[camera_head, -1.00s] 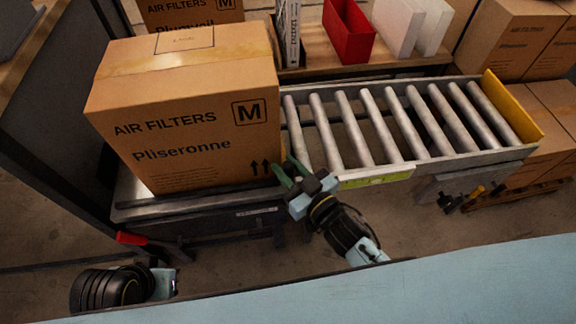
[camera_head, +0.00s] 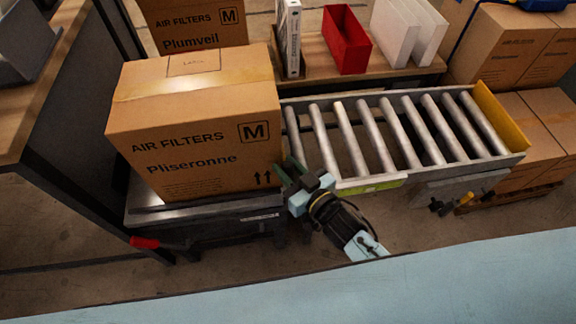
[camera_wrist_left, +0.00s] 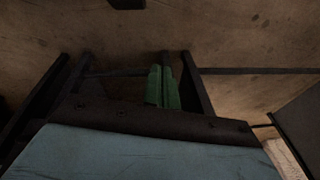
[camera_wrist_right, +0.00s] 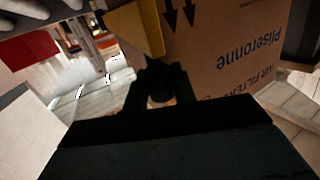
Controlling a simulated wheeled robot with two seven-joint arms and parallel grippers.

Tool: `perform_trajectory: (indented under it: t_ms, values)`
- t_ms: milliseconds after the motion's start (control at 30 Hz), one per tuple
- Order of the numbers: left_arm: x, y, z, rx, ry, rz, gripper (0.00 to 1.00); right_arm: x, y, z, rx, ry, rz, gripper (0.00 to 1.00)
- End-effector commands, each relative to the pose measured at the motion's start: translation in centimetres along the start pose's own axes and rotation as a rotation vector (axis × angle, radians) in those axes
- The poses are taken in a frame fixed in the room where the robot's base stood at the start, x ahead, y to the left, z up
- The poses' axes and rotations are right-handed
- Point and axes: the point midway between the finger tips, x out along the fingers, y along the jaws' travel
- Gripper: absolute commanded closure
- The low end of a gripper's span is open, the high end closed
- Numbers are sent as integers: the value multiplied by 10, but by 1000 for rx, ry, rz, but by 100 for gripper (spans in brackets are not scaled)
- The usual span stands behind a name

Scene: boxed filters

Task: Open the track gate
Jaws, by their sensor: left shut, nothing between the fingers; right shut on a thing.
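The track gate appears as a yellow plate (camera_wrist_right: 135,30) beside the box in the right wrist view. In the head view, it is mostly hidden between the box and the rollers. My right gripper (camera_head: 290,172) is at the near corner where the box platform meets the roller track. In the right wrist view, its fingers (camera_wrist_right: 160,95) are shut on a dark, rounded handle (camera_wrist_right: 161,82) just below the yellow plate. My left gripper (camera_wrist_left: 163,88) is shut and empty, with its green fingers together above the floor. It is out of the head view.
A large Pliseronne box (camera_head: 200,130) sits on the platform left of the roller track (camera_head: 370,135). The rollers are bare, with a yellow plate (camera_head: 500,115) at their far right end. A red lever (camera_head: 145,242) projects at lower left. Shelves and more boxes stand behind.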

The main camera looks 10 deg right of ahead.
Motion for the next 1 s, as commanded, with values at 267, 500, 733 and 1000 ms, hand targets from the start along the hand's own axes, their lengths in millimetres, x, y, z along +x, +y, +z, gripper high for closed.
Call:
perform_trajectory:
  t_ms: [267,500,733,1000]
  values:
    - [12,-8,21,3,-21,-10,100,1,0,-8,6,-8,0,100]
    - [13,-8,22,3,-21,-10,100,1,0,-7,5,-8,0,100]
    - [13,-8,22,3,-22,-10,100,1,0,-7,4,-9,0,53]
    - [12,-8,22,3,-22,-10,100,-1,0,-6,5,-11,0,53]
